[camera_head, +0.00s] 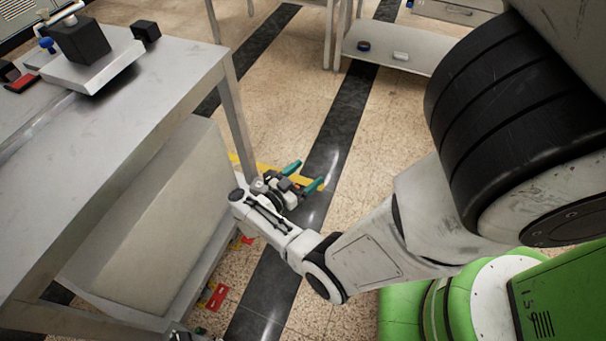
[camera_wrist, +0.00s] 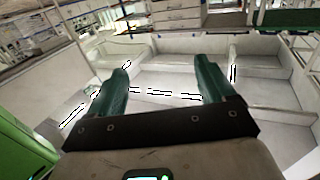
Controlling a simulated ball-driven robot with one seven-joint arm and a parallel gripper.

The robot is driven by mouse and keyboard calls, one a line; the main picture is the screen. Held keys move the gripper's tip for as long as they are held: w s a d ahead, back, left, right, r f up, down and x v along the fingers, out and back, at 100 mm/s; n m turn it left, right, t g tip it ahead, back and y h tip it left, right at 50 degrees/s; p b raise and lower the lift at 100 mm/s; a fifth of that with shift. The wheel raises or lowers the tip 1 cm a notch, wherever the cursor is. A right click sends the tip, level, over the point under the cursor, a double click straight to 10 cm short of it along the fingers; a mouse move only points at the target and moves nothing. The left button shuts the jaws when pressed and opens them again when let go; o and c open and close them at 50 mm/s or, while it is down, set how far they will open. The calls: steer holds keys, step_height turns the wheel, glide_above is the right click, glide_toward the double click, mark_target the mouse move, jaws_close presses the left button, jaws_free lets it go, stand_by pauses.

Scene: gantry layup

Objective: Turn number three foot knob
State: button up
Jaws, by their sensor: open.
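My gripper (camera_head: 304,177) is low beside the grey table, above the dark floor stripe. Its two green fingers are spread apart with nothing between them. In the wrist view the gripper (camera_wrist: 165,84) is also open and empty, with pale surfaces beyond it. I cannot make out the number three foot knob in either view. A red and yellow tag (camera_head: 216,296) lies by the table's lower edge; its marking is too small to read. Another small red and yellow tag (camera_head: 241,242) shows farther back, near my wrist.
The grey table (camera_head: 165,95) fills the left, with a pale box (camera_head: 160,220) beneath it. A yellow floor strip (camera_head: 265,168) runs by its far leg. A low shelf (camera_head: 425,58) stands at the back right. Speckled floor (camera_head: 270,105) is free between them.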

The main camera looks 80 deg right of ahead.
steer(key=n+t+h+b, duration=0.2)
steer(key=n+t+b, duration=0.9)
steer(key=t, duration=0.7)
glide_toward(269, 170)
steer(key=shift+n, duration=0.5)
steer(key=b+x, duration=0.1)
steer(key=x, duration=0.2)
steer(key=f+b+x, duration=0.1)
steer(key=x, duration=0.2)
steer(key=shift+x, duration=0.75)
steer(key=shift+r, duration=0.1)
